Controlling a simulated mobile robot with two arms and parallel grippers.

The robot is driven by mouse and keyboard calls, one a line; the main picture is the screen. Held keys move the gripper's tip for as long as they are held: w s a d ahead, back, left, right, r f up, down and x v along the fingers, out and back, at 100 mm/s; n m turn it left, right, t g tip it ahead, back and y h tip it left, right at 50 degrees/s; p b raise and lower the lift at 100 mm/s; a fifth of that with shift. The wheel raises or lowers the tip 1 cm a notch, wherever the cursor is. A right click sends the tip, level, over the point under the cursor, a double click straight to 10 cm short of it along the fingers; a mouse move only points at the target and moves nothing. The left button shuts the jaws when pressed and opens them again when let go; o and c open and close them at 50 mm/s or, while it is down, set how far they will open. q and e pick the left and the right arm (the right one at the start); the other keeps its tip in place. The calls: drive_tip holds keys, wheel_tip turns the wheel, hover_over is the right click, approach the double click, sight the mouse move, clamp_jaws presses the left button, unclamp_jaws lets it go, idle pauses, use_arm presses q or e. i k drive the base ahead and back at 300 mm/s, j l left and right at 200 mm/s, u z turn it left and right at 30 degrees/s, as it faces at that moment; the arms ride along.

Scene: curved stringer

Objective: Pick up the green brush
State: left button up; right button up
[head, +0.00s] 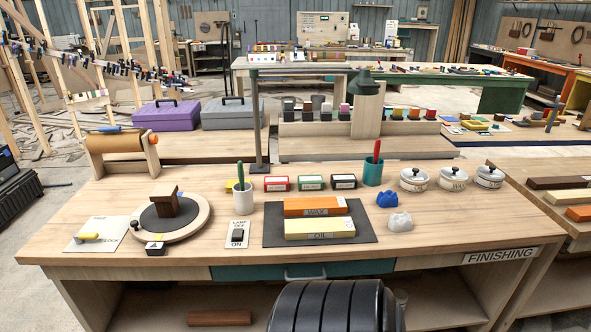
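A green handle (240,174), which looks like the green brush, stands nearly upright in a white cup (243,198) on the wooden workbench (110,196). Only its upper part shows; the lower end is hidden inside the cup. A red-handled tool (377,150) stands in a teal cup (372,173) further right. Neither of my grippers is in view.
Small labelled boxes (311,182) stand right of the white cup. In front are a lamp switch plate (237,235) and a dark mat (272,232) with orange and yellow blocks. A round turntable (187,230) lies left. A dark lamp post (257,125) rises behind.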

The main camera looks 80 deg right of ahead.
sight(240, 164)
drive_tip(key=z, duration=2.05)
drive_tip(key=i+j, duration=0.1)
drive_tip(key=j, duration=0.1)
